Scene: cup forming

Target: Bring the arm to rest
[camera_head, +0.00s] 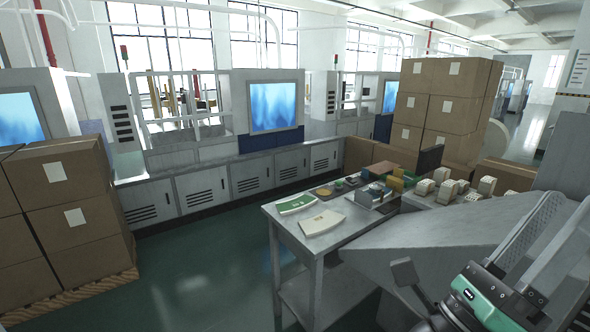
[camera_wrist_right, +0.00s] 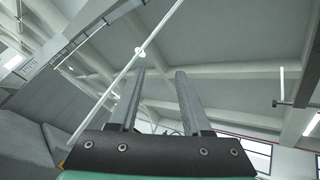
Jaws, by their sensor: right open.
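My right gripper (camera_wrist_right: 159,72) shows in the right wrist view. Its two grey fingers stand apart, with nothing between them. Behind the fingers are ceiling beams and a white pipe, so the gripper faces upward, clear of any object. In the head view, a black and green section of my arm (camera_head: 483,298) is at the lower right, in front of a grey sloped machine part. My left gripper is in neither view.
A grey table (camera_head: 292,224) holds flat white and green items, small parts and a yellow block. Several white cup-like stacks (camera_head: 447,190) stand to its right. Cardboard boxes are stacked at the left (camera_head: 62,205) and back right (camera_head: 440,105). Green floor lies open between.

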